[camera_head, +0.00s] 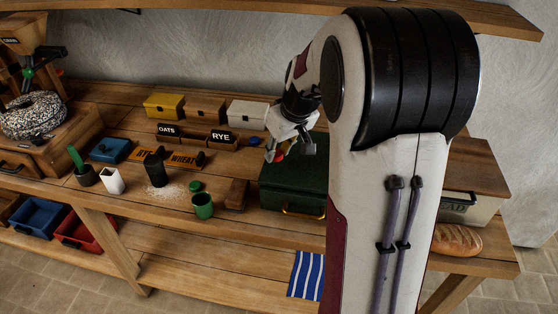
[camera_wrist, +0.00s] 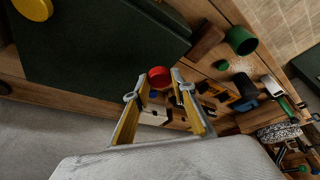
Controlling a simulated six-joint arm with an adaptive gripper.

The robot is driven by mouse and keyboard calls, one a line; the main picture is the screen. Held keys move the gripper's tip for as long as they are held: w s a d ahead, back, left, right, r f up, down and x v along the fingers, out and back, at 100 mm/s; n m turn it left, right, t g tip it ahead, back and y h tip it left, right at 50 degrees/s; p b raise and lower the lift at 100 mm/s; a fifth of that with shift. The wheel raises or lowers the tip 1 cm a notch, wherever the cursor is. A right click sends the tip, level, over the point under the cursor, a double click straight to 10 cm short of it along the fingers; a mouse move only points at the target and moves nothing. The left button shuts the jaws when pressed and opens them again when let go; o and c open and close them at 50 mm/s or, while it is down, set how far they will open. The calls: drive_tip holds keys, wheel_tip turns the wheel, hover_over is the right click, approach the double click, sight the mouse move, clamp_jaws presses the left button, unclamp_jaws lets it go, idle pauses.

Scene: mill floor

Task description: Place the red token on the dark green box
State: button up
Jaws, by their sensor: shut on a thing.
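The red token (camera_wrist: 159,77) is a small round disc held between the fingertips of my gripper (camera_wrist: 158,80), which is shut on it. In the head view the red token (camera_head: 279,156) shows below my gripper (camera_head: 290,151), close to the back left corner of the dark green box (camera_head: 290,186). The box is large, with a flat lid and a brass handle in front. In the wrist view the dark green box (camera_wrist: 95,45) lies beside the token, which appears near its edge. My arm hides the box's right side in the head view.
A yellow round piece (camera_wrist: 36,8) shows over the box in the wrist view. A brown block (camera_head: 236,193) and a green cup (camera_head: 203,206) stand left of the box. Behind are OATS and RYE signs and yellow (camera_head: 164,106), brown and white boxes. Bread (camera_head: 457,240) lies right.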

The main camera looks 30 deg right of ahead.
sight(280, 157)
drive_tip(key=shift+f, duration=0.1)
drive_tip(key=shift+f, duration=1.85)
drive_tip(key=shift+f, duration=0.15)
drive_tip(key=o, duration=0.7)
drive_tip(key=shift+o, duration=0.2)
drive_tip(key=v, duration=1.2)
